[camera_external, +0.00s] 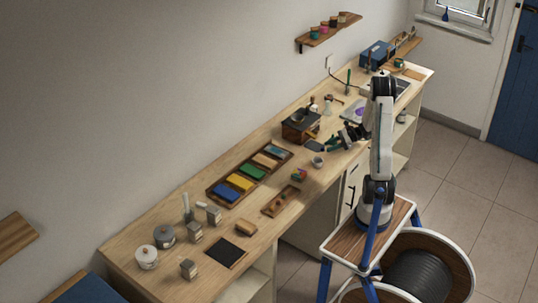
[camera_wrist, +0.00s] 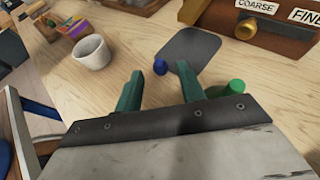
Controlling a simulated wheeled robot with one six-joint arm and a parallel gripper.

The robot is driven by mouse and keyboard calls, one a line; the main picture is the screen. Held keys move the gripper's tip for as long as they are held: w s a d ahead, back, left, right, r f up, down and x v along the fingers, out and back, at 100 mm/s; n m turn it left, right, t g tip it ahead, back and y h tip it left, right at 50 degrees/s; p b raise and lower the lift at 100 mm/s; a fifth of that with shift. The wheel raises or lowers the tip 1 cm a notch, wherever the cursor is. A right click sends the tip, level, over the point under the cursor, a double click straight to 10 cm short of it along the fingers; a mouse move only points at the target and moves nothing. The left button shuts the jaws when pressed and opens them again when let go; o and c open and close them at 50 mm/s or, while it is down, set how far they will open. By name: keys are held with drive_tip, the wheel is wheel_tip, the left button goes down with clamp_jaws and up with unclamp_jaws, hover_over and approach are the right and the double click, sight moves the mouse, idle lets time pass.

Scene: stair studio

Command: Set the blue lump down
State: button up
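The blue lump (camera_wrist: 160,66) shows in the wrist view, small and rounded, at the left edge of a dark grey mat (camera_wrist: 190,48). My gripper (camera_wrist: 158,78) has two green fingers spread apart, with the lump between or just beyond their tips. A gap shows on each side of the lump, so neither finger seems to touch it. In the external view my gripper (camera_external: 340,139) is low over the bench beside the mat (camera_external: 314,146); the lump cannot be made out there.
A white cup (camera_wrist: 92,52) stands left of my fingers. A green lump (camera_wrist: 237,87) lies to the right, close to the right finger. A wooden box with COARSE and FINE labels (camera_wrist: 262,35) stands behind. Bare bench lies between cup and mat.

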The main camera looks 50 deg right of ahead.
drive_tip(key=v, duration=0.9)
drive_tip(key=shift+s+d, duration=0.15)
drive_tip(key=shift+d, duration=0.1)
drive_tip(key=shift+s+r, duration=0.15)
drive_tip(key=shift+r, duration=0.05)
drive_tip(key=w+a+r+n+g, duration=0.1)
drive_tip(key=a+r+n+g, duration=0.25)
drive_tip(key=a, duration=0.35)
drive_tip(key=a+r+n+g, duration=0.2)
drive_tip(key=a+r+n, duration=0.15)
drive_tip(key=a, duration=0.35)
drive_tip(key=s+a+r+n+g+h, duration=0.1)
drive_tip(key=s+a+r+n+h, duration=0.2)
drive_tip(key=s+a+n, duration=0.4)
drive_tip(key=s+a+r+n+g+h, duration=0.1)
drive_tip(key=s+a+r+n+h, duration=0.1)
drive_tip(key=s+a+n+h, duration=0.4)
drive_tip(key=shift+s+a+r+n, duration=0.35)
drive_tip(key=shift+s+a+n, duration=0.6)
drive_tip(key=shift+a+n, duration=1.75)
drive_tip(key=shift+d+n+g, duration=0.25)
drive_tip(key=shift+d+n, duration=0.45)
drive_tip(key=shift+d, duration=0.05)
